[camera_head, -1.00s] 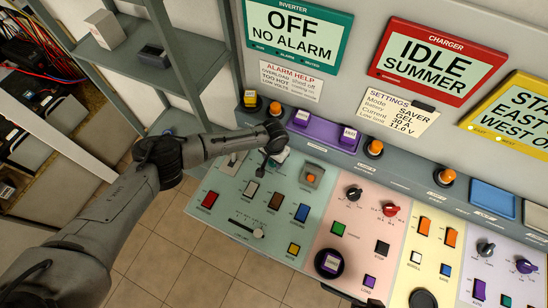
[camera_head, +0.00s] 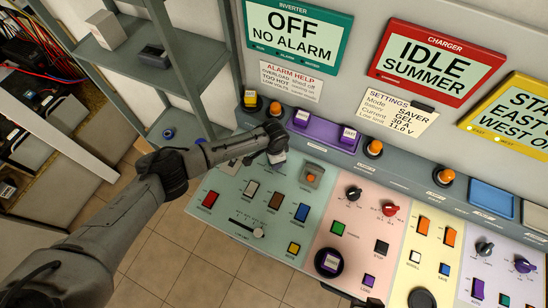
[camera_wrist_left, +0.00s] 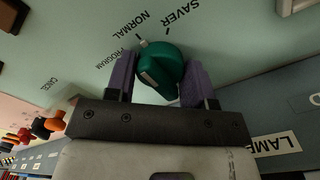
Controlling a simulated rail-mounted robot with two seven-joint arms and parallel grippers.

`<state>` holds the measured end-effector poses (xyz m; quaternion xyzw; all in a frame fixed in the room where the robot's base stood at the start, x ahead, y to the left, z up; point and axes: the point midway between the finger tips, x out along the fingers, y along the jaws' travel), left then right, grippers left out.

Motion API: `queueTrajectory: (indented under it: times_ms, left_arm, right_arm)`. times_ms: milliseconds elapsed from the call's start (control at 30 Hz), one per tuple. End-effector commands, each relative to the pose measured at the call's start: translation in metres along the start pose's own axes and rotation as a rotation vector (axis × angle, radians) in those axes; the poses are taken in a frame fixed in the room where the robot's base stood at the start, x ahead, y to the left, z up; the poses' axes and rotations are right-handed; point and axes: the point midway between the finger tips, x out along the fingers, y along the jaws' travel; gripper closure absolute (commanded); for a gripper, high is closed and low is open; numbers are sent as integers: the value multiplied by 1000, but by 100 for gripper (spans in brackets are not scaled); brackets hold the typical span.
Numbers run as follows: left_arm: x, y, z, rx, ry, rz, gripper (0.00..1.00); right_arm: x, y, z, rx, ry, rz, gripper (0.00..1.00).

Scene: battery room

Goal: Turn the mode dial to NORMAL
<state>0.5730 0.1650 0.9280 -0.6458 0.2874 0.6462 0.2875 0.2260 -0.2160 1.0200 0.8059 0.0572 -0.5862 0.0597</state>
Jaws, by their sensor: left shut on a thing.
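The mode dial (camera_wrist_left: 160,65) is a dark green knob on the pale green panel, in the left wrist view. Labels SAVER, NORMAL (camera_wrist_left: 133,36) and PROGRAM are printed around it. I cannot tell for certain which label the knob points to. My left gripper (camera_wrist_left: 161,80) is shut on the dial, with a purple finger on either side. In the head view the left gripper (camera_head: 277,158) is over the panel's upper part and hides the dial. My right gripper is not in view.
Around it on the panel are a red button (camera_head: 210,199), a blue button (camera_head: 301,212), an orange button in a grey housing (camera_head: 311,176) and a slider (camera_head: 258,232). The purple block (camera_head: 323,131) stands behind. A grey shelf (camera_head: 180,51) is at the left.

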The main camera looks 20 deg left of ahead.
Motion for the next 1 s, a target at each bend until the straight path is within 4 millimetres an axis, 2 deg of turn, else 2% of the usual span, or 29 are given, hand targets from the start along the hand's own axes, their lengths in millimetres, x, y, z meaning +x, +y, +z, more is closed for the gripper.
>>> queueTrajectory:
  times_ms: [467, 500, 700, 733, 1000]
  left_arm:
    - [0, 0, 0, 11, 0, 1, 75]
    - [0, 0, 0, 11, 1, 1, 47]
    - [0, 0, 0, 10, 1, 0, 28]
    - [0, 0, 0, 10, 1, 0, 25]
    - [-2, 0, 0, 10, 1, 0, 25]
  right_arm:
    - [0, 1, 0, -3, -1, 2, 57]
    - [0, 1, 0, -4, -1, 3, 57]
    - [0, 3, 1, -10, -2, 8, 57]
    - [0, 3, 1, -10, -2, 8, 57]
    - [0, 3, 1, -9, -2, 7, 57]
